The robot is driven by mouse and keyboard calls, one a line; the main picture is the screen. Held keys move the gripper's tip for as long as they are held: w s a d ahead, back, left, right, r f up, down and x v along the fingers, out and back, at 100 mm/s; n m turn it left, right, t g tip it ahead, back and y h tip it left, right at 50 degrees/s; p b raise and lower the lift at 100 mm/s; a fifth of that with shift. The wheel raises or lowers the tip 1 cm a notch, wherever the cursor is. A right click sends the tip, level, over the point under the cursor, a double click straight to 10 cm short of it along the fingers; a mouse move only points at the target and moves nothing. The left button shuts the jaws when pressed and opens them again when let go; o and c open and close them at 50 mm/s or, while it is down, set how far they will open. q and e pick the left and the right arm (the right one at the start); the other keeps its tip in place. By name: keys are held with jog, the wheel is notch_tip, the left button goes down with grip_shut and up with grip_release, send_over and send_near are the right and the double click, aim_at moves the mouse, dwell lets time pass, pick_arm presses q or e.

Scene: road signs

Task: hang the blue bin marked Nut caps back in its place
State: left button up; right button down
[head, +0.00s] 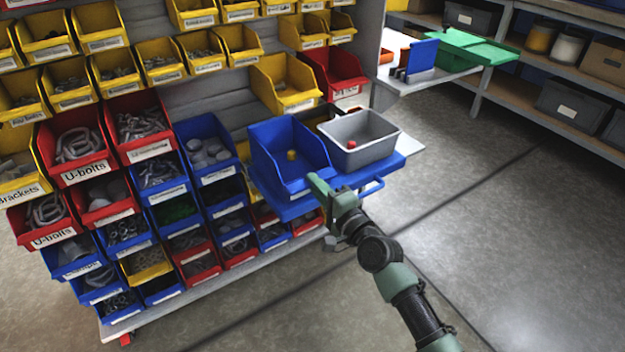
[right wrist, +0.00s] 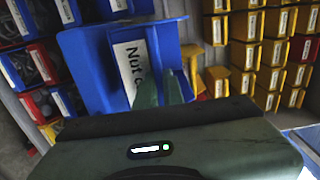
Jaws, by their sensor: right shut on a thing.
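The blue bin marked Nut caps (head: 285,145) is at the centre of the head view, over the blue cart top (head: 393,168). A small yellow thing (head: 291,155) lies in it. I cannot tell whether the bin rests on the cart or is just above it. My right gripper (head: 320,188) is shut on the bin's front right wall. In the right wrist view the bin (right wrist: 88,75) is tilted in the picture, and its white label (right wrist: 128,60), reading "Nut c", is partly hidden by the gripper fingers (right wrist: 160,90). My left gripper is not in view.
The grey bin (head: 376,130) with a red thing in it stands right beside the blue bin. The rack's bare grey panel (head: 225,90) shows between rows of yellow, red and blue bins. A grey side table with a green bin (head: 480,48) is behind. Floor at right is clear.

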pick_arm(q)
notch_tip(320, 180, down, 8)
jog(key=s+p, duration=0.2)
pick_arm(e)
jog(key=v, duration=1)
jog(key=shift+s, duration=0.25)
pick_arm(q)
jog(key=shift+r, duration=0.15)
pick_arm(e)
jog(key=shift+d+r, duration=0.1)
